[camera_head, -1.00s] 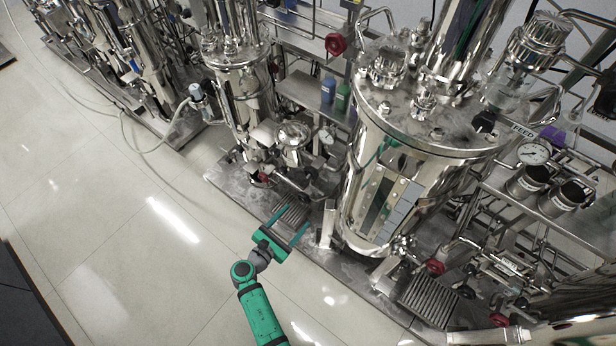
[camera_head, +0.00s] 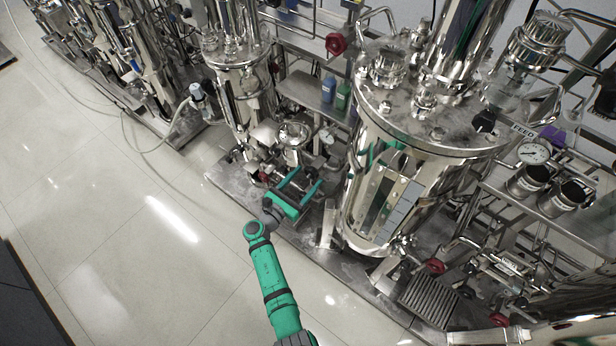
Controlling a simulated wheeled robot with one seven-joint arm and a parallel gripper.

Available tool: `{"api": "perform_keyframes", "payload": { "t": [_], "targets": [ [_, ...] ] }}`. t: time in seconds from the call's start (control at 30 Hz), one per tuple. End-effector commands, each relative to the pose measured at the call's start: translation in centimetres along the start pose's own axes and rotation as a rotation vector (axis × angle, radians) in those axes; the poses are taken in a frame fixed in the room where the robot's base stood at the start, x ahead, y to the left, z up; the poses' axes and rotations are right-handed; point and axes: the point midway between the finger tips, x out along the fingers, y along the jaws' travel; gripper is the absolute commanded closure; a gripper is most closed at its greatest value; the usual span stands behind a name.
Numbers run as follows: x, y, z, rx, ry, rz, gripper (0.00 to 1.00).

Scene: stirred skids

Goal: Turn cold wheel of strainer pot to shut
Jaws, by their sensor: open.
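A small shiny steel pot (camera_head: 293,132), which looks like the strainer pot, stands on the skid between the two tall vessels. Low pipework and valves sit in front of it. A small red handwheel (camera_head: 263,177) shows at the lower left of this pipework. Dark fittings lie near and behind my fingers; I cannot tell which wheel is the cold one, as no label is readable. My gripper (camera_head: 307,176) is open and empty, its two green fingers spread and pointing up and right at the pipework below the pot. Whether a finger touches anything cannot be told.
A large steel vessel (camera_head: 400,185) stands close to the right of my gripper. A thinner vessel (camera_head: 243,100) stands to the upper left. Another red handwheel (camera_head: 336,43) is higher up, and one (camera_head: 435,266) is at lower right. The floor (camera_head: 130,245) to the left is clear.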

Motion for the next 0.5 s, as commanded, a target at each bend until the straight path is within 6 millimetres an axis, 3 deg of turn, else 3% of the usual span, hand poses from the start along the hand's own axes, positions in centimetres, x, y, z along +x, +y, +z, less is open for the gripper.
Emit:
{"api": "perform_keyframes", "payload": {
  "t": [0.2,0.47,0.5],
  "targets": [
    [1.3,-0.02,-0.02,0.001,0.001,0.0,0.36],
    [1.44,-0.1,-0.04,0.001,0.001,-0.001,0.36],
    [1.45,-0.12,-0.04,0.001,0.001,-0.001,0.43]
  ]
}}
